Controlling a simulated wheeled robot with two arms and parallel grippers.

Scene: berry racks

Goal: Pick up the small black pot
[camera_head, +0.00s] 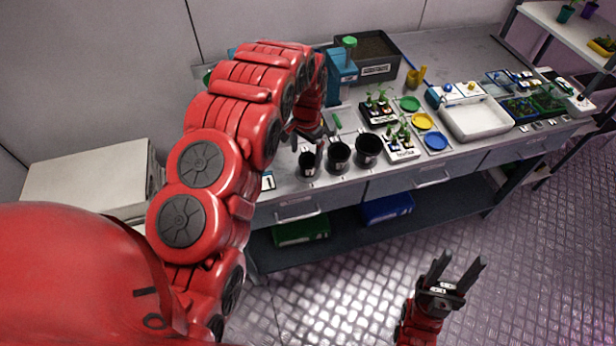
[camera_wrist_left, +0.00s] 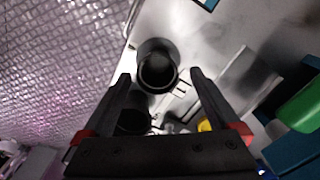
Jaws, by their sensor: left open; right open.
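The small black pot (camera_head: 307,165) is the leftmost of three black pots standing in a row near the table's front edge. A finger of my left gripper (camera_head: 312,137) partly covers its rim in the head view. That gripper is open and points down over the pot. In the left wrist view the pot (camera_wrist_left: 157,70) shows upright beyond the two fingertips (camera_wrist_left: 160,78), roughly between them, with its dark mouth facing the camera. I see no contact. My right gripper (camera_head: 455,272) is open and empty, low over the floor in front of the table.
The middle pot (camera_head: 339,160) and the large pot (camera_head: 368,152) stand close to the right. A seedling tray (camera_head: 402,154) lies beyond them. The table's front edge is near.

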